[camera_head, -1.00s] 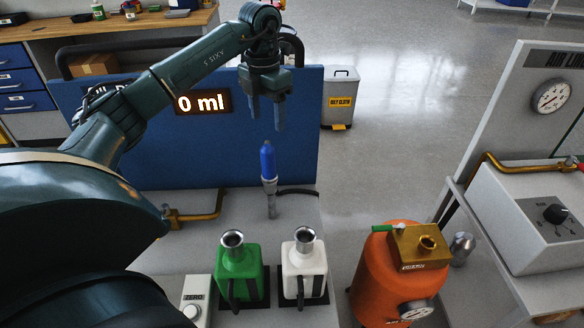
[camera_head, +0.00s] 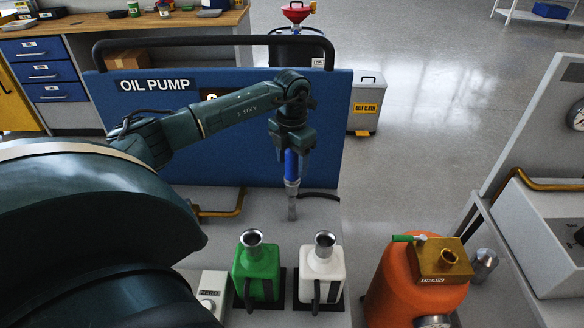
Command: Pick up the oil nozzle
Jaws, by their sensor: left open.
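The oil nozzle (camera_head: 292,183) stands upright over the grey top of the oil pump bench, with a blue grip and a grey metal tip pointing down. My left gripper (camera_head: 291,153) points down directly over it. Its open fingers are on either side of the blue grip, whose upper end is hidden by the gripper. I cannot tell whether the fingers touch it. A black hose (camera_head: 318,196) runs beside the nozzle to the right. My right gripper is not in view.
A green jug (camera_head: 257,262) and a white jug (camera_head: 321,262) stand in front of the nozzle. The blue oil pump panel (camera_head: 240,165) is behind it. An orange tank (camera_head: 400,285) stands at right. The white ZERO box (camera_head: 211,289) is left of the jugs.

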